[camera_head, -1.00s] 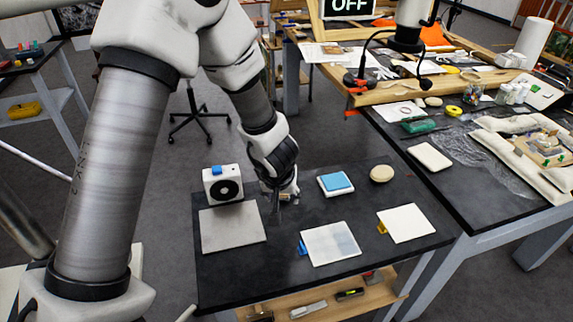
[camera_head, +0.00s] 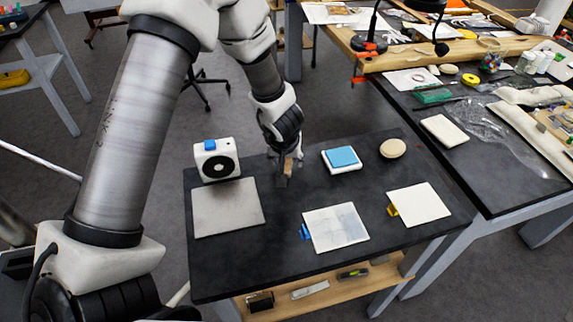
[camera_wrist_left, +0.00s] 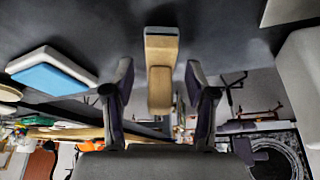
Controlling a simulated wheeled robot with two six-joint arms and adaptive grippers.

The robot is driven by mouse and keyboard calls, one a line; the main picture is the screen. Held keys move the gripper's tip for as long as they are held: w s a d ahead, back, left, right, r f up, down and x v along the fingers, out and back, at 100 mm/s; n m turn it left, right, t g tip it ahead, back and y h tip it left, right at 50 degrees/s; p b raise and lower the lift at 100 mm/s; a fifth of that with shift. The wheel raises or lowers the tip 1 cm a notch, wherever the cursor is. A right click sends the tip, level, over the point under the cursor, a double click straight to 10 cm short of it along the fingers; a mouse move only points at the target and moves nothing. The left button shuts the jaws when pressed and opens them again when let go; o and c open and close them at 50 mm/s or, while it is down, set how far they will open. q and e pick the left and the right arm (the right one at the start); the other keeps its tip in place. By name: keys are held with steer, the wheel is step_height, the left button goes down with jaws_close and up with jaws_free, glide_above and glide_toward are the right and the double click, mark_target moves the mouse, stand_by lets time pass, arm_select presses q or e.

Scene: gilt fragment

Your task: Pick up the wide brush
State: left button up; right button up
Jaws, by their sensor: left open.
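The wide brush (camera_wrist_left: 161,65) shows in the left wrist view as a tan wooden piece with a grey band at one end. It lies between the two fingers of my left gripper (camera_wrist_left: 160,88), with a gap on each side. In the head view, the brush (camera_head: 288,168) is a small tan patch at the far side of the black table, partly hidden by my left gripper (camera_head: 290,160). The left gripper is open and holds nothing. My right gripper does not show.
On the black table (camera_head: 260,262) are a white device with a round black disc (camera_head: 216,161), a grey plate (camera_head: 228,207), a blue-topped block (camera_head: 342,159), a round beige piece (camera_head: 393,148) and two white panels (camera_head: 335,228) (camera_head: 418,204). The table's middle is clear.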

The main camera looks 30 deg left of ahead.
arm_select(q)
steer(key=shift+s+d+r, duration=0.1)
steer(key=shift+s+r, duration=0.05)
steer(key=c, duration=1)
jaws_close()
